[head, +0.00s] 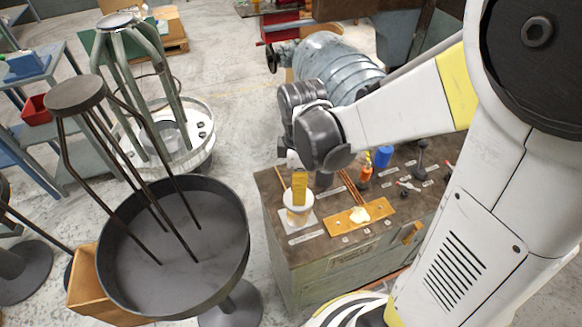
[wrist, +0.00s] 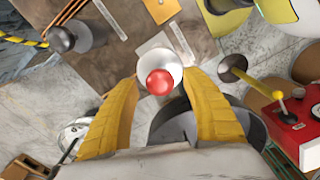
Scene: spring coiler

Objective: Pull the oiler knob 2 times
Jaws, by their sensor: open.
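A round red knob (wrist: 159,82) shows in the wrist view over a white round cup (wrist: 162,68). I take this as the oiler knob. In the head view, the white cup (head: 297,217) stands on a pale plate at the front left of the bench top, and the red knob is hidden behind my gripper. My gripper (wrist: 163,86) is open, with one yellow finger on each side of the knob. Neither finger visibly touches it. In the head view, my gripper (head: 299,188) points down just above the cup.
The bench (head: 345,262) also holds a brass-coloured plate (head: 338,222) with a pale lump, an orange bottle (head: 365,173) and a blue canister (head: 383,156). A wide dark pan (head: 190,240) with upright rods stands left of the bench. A red box (wrist: 303,137) shows at the wrist view's right.

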